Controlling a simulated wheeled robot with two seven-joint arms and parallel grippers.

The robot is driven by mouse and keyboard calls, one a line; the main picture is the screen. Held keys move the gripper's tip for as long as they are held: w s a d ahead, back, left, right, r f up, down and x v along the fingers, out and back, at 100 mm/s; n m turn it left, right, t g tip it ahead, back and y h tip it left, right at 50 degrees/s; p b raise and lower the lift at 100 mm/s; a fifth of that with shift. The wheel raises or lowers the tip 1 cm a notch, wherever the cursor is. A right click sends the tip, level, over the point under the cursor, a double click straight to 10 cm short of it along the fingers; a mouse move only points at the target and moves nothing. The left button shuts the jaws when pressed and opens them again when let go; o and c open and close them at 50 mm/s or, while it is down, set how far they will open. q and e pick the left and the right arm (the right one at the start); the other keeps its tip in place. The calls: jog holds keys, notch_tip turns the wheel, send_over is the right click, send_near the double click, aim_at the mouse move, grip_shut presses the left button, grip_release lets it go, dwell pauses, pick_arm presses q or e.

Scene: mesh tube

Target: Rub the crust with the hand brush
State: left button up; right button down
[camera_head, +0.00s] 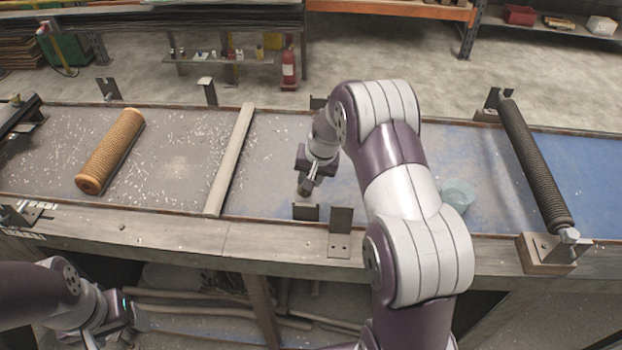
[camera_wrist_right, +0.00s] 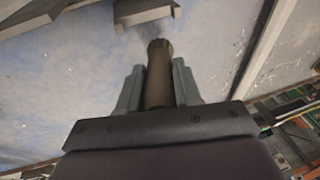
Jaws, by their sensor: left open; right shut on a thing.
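My right gripper (camera_head: 308,182) is over the middle of the bench, close above the blue surface near a small dark bracket. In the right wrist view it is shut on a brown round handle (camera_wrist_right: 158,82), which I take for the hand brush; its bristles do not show. My left gripper (camera_head: 134,318) is open, low at the bottom left in front of the bench, with nothing seen in it. An orange-brown mesh tube (camera_head: 112,150) lies on the left part of the bench. I cannot clearly pick out the crust.
Pale bits lie scattered on the left of the bench. A grey bar (camera_head: 232,160) crosses it. A dark ribbed tube (camera_head: 534,165) rests on supports at right. A pale blue round thing (camera_head: 458,194) sits beside my right arm. Upright brackets (camera_head: 340,232) line the edges.

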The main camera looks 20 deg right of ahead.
jog(key=p+v, duration=0.1)
jog(key=v, duration=0.2)
jog(key=shift+w+a+r+p, duration=0.15)
jog(key=shift+w+a+p, duration=0.05)
jog(key=shift+p, duration=0.15)
jog(key=shift+r+p, duration=0.3)
jog(key=shift+r, duration=0.1)
jog(key=shift+w, duration=0.1)
jog(key=shift+f, duration=0.1)
